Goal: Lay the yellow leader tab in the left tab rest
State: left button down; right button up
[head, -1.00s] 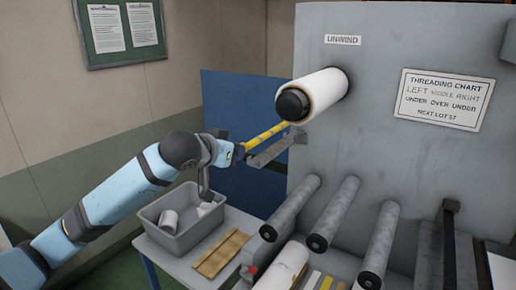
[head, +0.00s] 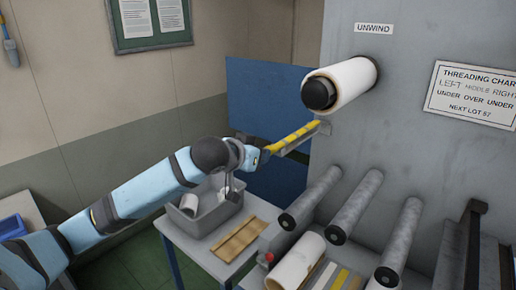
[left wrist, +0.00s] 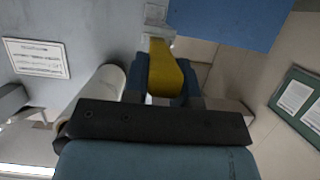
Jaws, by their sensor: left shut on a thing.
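The yellow leader tab (head: 293,138) is a narrow strip running from my left gripper (head: 264,153) up and right toward the machine panel. In the left wrist view the yellow tab (left wrist: 163,72) sits between the blue fingers of my left gripper (left wrist: 165,88), which is shut on it. A grey bracket, the tab rest (head: 324,128), sticks out from the panel below the unwind roll. The tab appears along the top of this rest; whether it touches cannot be told. The rest also shows beyond the tab in the left wrist view (left wrist: 157,38). My right gripper is out of view.
The white unwind roll (head: 350,82) on its black-ended core is just above the tab. Several grey rollers (head: 310,197) project from the panel below. A grey bin (head: 205,222) stands on a table under my left arm. A blue panel (head: 270,100) is behind.

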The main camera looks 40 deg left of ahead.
pick_arm(q)
jog(key=c, duration=0.8)
grip_release()
jog(key=shift+c, duration=0.2)
jog(key=shift+s, duration=0.1)
jog(key=d+b+v, duration=0.1)
jog(key=b+v, duration=0.5)
jog(key=v, duration=0.7)
jog(key=shift+s+a+r, duration=0.25)
jog(key=shift+s+a, duration=0.05)
jog(key=shift+a, duration=0.2)
